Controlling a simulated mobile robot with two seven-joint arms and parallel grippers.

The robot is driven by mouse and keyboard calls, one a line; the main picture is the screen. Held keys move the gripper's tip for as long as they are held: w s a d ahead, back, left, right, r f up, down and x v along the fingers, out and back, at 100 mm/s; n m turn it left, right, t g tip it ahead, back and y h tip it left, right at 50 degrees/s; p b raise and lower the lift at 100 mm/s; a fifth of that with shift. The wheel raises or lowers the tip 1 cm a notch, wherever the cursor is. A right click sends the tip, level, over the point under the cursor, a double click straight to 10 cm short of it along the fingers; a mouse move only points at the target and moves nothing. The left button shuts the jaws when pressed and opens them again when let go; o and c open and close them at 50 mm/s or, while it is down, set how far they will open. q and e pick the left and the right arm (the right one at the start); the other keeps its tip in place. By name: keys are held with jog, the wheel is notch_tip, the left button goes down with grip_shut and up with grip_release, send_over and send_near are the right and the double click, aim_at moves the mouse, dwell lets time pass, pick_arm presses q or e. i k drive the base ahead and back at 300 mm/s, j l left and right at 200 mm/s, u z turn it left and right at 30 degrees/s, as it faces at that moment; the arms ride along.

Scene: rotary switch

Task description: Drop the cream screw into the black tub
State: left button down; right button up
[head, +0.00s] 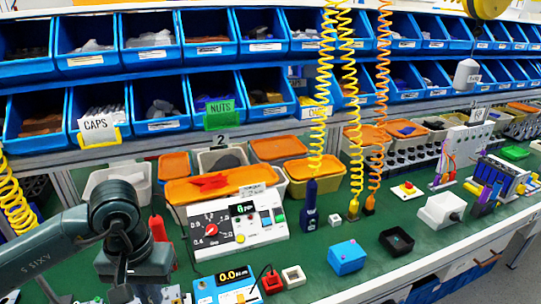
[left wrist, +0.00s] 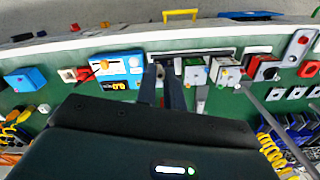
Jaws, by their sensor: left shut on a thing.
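My left gripper (head: 121,291) points down over the near left of the green bench, left of the blue meter. In the left wrist view its two fingers (left wrist: 162,76) are close together with a small pale thing between their tips. I take it as the cream screw, mostly hidden by the fingers; its shape is not clear. The gripper body hides it in the head view. The black tub (head: 396,240) is a small open-topped box on the bench, right of the blue block and far to the right of my left gripper. My right gripper is not in view.
Between gripper and tub are the blue meter (head: 227,286), red and white blocks (head: 293,276), the white switch panel (head: 237,226) and the blue block (head: 347,257). Coiled hoses (head: 318,90) hang behind.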

aim_at(399, 251)
jog(key=z, duration=1)
jog(key=i+l+z, duration=0.2)
jog(key=i+z, duration=0.45)
jog(key=i, duration=0.55)
